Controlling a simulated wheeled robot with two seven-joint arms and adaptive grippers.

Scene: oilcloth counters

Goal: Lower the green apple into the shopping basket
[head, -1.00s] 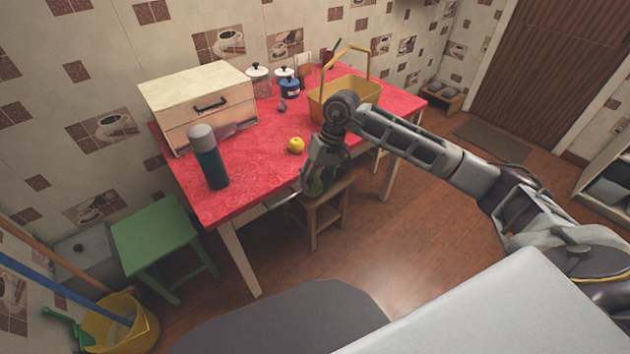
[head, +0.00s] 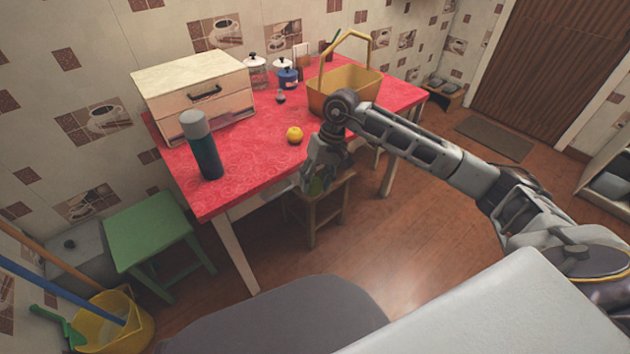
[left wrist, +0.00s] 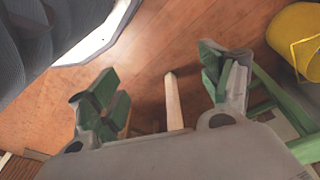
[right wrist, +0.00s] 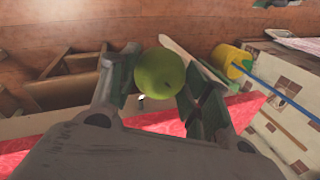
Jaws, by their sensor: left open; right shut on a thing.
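The green apple (right wrist: 160,77) is between the fingers of my right gripper (right wrist: 161,84) in the right wrist view, and the gripper is shut on it. In the head view my right gripper (head: 318,182) points down at the table's front edge; the apple is hard to make out there among the green finger pads. The shopping basket (head: 328,103) is yellow with a raised handle and stands upright on the red table, behind my right wrist, which hides part of its front. My left gripper (left wrist: 164,95) is open and empty over the floor in the left wrist view.
On the red table (head: 250,165) are a yellow fruit (head: 295,135), a grey-topped bottle (head: 203,150), a drawer box (head: 195,95) and small jars (head: 286,75). A wooden stool (head: 325,205) stands under my right gripper. A green stool (head: 150,230) and yellow bucket (head: 125,318) stand left.

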